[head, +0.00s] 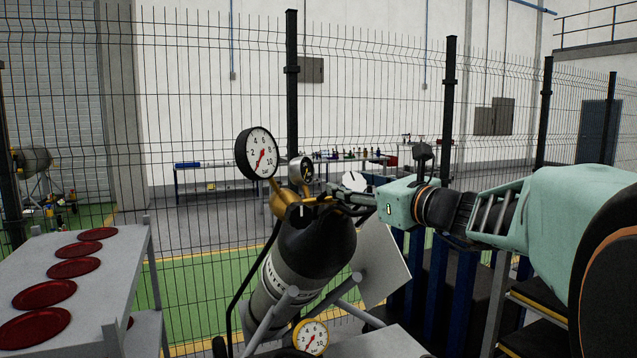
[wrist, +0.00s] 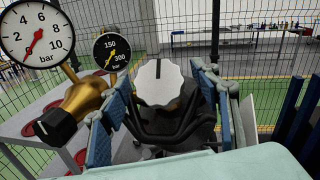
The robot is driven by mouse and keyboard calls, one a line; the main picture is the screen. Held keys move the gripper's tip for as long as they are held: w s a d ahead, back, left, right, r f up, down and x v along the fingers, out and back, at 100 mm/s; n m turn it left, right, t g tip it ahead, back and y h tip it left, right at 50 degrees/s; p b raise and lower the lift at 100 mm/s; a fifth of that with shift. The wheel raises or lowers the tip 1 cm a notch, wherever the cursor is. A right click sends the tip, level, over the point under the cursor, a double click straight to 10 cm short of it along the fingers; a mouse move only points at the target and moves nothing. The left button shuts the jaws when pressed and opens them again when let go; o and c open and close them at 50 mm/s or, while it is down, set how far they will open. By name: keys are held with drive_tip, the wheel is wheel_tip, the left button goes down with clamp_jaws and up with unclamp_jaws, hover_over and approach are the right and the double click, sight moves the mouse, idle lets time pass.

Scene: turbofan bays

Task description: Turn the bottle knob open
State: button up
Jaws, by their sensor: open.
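The gas bottle (head: 315,245) has a dark top and a grey body with lettering, and leans in a metal frame. A brass regulator (head: 287,197) sits on its top, also in the wrist view (wrist: 88,97). The white ribbed bottle knob (wrist: 160,84) faces the wrist camera, its black mark pointing up. My gripper (head: 340,194) is at the bottle's top, coming from the right. In the wrist view its blue-padded fingers are open, one on each side of the knob. I cannot tell whether they touch it. In the head view the gripper area is cluttered.
A large gauge (head: 256,153) and a smaller gauge (head: 300,170) stand beside the gripper on the left. A grey cart (head: 125,268) with several red discs is at left. A wire fence (head: 215,120) runs behind. A lower gauge (head: 311,338) is near the bottle's base.

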drive_tip(key=shift+w, duration=0.15)
drive_tip(key=shift+c, duration=0.2)
drive_tip(key=c, duration=1.2)
drive_tip(key=shift+o, duration=0.2)
drive_tip(key=shift+r, duration=0.1)
